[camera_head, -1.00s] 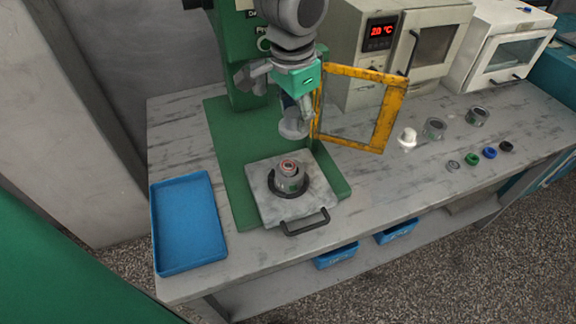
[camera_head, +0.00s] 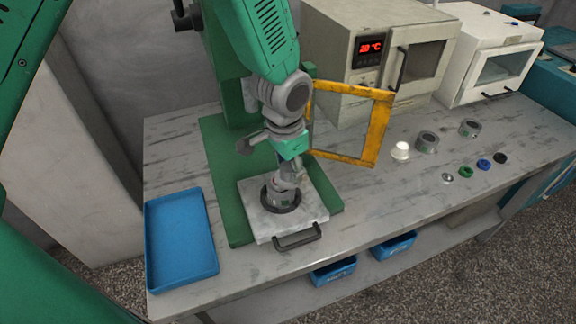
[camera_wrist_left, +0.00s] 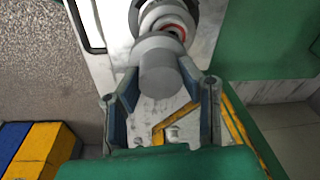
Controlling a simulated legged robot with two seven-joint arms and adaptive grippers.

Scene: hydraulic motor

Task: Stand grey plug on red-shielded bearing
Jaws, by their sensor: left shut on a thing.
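My left gripper (camera_head: 290,172) is shut on the grey plug (camera_wrist_left: 158,68), a smooth round grey piece pointing away from the fingers in the wrist view. The gripper's fingers (camera_wrist_left: 162,90) show on both sides of it. The red-shielded bearing (camera_wrist_left: 172,28) shows just beyond the plug, partly covered by it, as a light ring with a red band. It sits in a grey housing (camera_head: 279,198) on the press plate. In the head view my gripper hangs over the housing and hides the bearing. I cannot tell whether plug and bearing touch. My right gripper is not in view.
The pale press plate (camera_head: 313,214) has a black handle (camera_head: 298,238). A yellow-framed guard (camera_head: 378,130) stands right of my gripper. A blue tray (camera_head: 180,245) lies left. A white part (camera_head: 400,151), grey cylinders (camera_head: 427,142) and several small rings (camera_head: 465,171) lie right.

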